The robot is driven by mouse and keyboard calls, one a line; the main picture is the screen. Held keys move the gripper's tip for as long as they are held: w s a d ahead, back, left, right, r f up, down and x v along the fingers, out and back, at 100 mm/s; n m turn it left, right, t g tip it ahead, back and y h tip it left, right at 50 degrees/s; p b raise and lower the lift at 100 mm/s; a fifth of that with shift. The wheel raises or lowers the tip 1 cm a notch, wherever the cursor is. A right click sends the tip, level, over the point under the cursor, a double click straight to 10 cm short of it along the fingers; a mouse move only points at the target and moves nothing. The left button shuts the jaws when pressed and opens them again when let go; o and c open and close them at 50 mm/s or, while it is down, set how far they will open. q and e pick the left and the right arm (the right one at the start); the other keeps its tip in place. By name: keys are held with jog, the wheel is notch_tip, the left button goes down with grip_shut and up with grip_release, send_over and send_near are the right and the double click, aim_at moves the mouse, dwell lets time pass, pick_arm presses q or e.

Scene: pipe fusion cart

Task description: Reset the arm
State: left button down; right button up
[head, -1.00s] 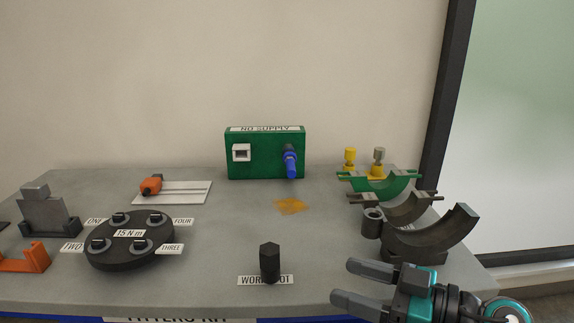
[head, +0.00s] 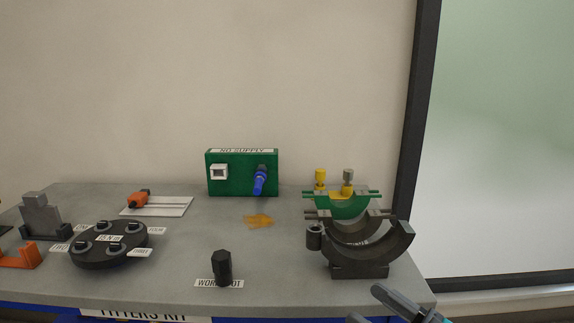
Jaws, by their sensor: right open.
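My right gripper (head: 374,305) is at the bottom edge of the head view, right of centre. Only its grey fingertips and a bit of teal show. The fingers are apart with nothing between them. It is in front of the table's front edge, below and in front of the dark curved saddle (head: 398,240), and does not appear to touch it. My left gripper is not in view.
The grey table (head: 180,265) holds a dark hexagonal post (head: 222,267), a round bolt plate (head: 90,255), a green box (head: 228,187) marked NO SUPPLY, a green half-ring (head: 325,208) and an orange tool (head: 138,199). An orange patch (head: 257,221) marks the clear middle. A dark frame (head: 415,150) stands right.

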jog(key=s+d+f+m+t+h+p, duration=0.25)
jog(key=d+f+m+h, duration=0.45)
jog(key=f+h, duration=0.45)
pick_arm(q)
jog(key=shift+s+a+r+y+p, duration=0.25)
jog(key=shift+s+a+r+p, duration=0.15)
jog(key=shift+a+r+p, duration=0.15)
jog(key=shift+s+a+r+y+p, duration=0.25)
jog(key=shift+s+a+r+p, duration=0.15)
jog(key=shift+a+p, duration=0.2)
pick_arm(e)
jog(key=s+a+f+g+h, duration=0.2)
jog(key=s+f+g, duration=0.3)
jog(key=s+f, duration=0.3)
notch_tip(320, 180, down, 2)
jog(key=shift+s+a+f, duration=0.1)
jog(key=shift+s+a, duration=0.1)
jog(key=shift+s, duration=0.05)
jog(key=shift+g, duration=0.25)
